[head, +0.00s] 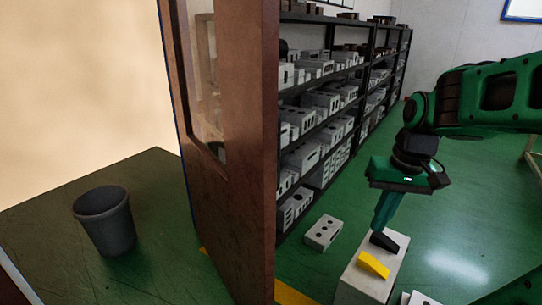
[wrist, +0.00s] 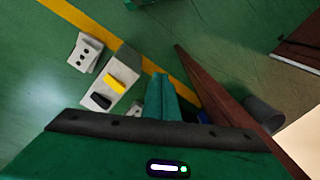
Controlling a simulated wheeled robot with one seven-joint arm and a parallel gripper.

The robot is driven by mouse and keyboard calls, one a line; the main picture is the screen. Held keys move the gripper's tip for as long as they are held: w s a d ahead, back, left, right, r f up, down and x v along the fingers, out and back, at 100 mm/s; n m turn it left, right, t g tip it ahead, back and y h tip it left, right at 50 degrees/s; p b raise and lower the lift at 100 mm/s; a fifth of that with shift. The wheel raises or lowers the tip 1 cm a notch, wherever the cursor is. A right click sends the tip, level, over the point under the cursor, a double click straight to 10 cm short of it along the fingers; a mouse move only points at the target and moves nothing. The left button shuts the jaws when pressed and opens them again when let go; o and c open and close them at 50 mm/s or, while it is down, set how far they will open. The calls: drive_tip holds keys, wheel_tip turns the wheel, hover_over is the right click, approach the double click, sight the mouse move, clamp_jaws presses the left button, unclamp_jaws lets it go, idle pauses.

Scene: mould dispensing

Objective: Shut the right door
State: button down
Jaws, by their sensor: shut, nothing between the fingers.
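A brown door (head: 238,210) with a glazed upper panel stands open, its edge facing me, left of centre in the head view. It is the only door leaf I can clearly make out. In the wrist view its top edge (wrist: 208,88) runs diagonally, right of my gripper. My gripper (head: 382,226) is shut and empty, pointing down to the right of the door in the head view. In the wrist view the closed green fingers (wrist: 160,82) are apart from the door, with a gap between them. The door's handle is not visible.
A pale block (head: 372,282) carrying a yellow piece (head: 373,265) and a black piece (head: 385,242) stands near my gripper. Another grey block (head: 323,232) lies on the floor by loaded shelves (head: 330,122). A dark bin (head: 106,222) stands left of the door. Green floor is open at right.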

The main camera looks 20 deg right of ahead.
sight(275, 153)
drive_tip(key=w+a+r+n+t+y, duration=0.1)
drive_tip(key=w+a+r+n+y, duration=0.35)
drive_tip(key=w, duration=0.75)
drive_tip(key=w+a+r+n+t+y, duration=0.15)
drive_tip(key=w+a+r+n, duration=0.4)
drive_tip(key=w, duration=0.75)
drive_tip(key=shift+m+g, duration=0.25)
drive_tip(key=shift+m, duration=0.35)
drive_tip(key=a+f, duration=0.1)
drive_tip(key=w+a+f, duration=0.1)
drive_tip(key=a+f, duration=0.2)
drive_tip(key=a, duration=0.1)
drive_tip(key=shift+w+a+f, duration=0.1)
drive_tip(key=shift+w+f, duration=0.1)
drive_tip(key=shift+w, duration=0.2)
